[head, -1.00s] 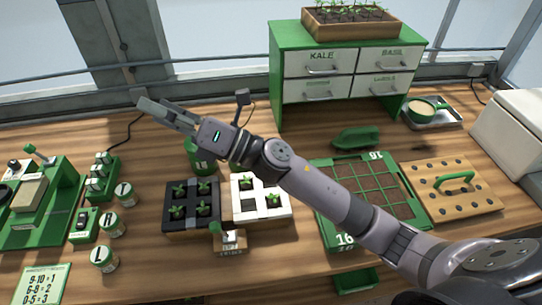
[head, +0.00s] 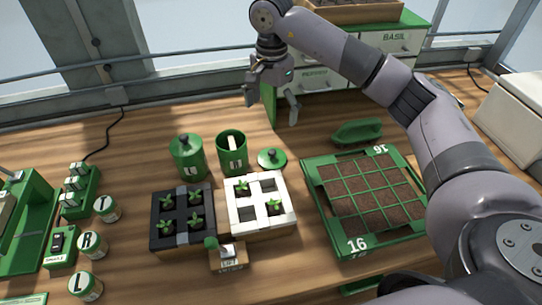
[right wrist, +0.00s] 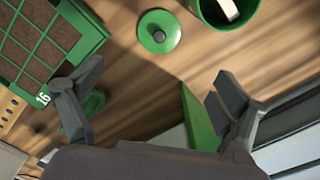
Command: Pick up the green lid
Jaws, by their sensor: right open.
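The green lid (head: 268,163) is a small round disc with a dark knob. It lies flat on the wooden table, right of an open green canister (head: 231,163) with something white inside. My right gripper (head: 271,104) is open and empty, pointing down above the table behind the lid. In the right wrist view the lid (right wrist: 148,40) lies at the top, beyond the open fingers (right wrist: 155,95), apart from them. My left gripper is not in view.
A second green canister (head: 188,168) with its lid on stands left of the open one. A black seedling tray (head: 160,238), a white tray (head: 236,226) and a green gridded soil tray (head: 318,213) stand in front.

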